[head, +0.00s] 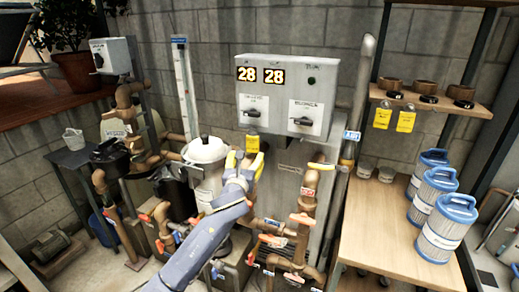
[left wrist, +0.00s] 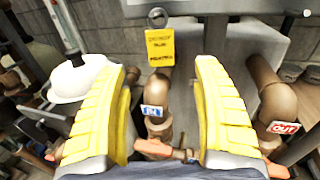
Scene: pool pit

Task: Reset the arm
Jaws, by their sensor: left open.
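My left arm reaches up from the bottom of the head view. Its yellow-fingered left gripper (head: 243,163) is open and empty, in front of the grey control cabinet (head: 287,75) and just right of the white-lidded filter housing (head: 205,150). In the left wrist view the two yellow fingers (left wrist: 170,115) stand wide apart. Between them show a yellow tag (left wrist: 160,48), a brown pipe (left wrist: 183,85) with a blue label, and an orange valve handle (left wrist: 153,148) farther down. I cannot tell how far the fingers are from the pipe. My right gripper is in neither view.
Several blue-capped filter cartridges (head: 441,228) stand on the wooden bench (head: 375,225) at right. A shelf (head: 440,103) above holds brown rings and yellow tags.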

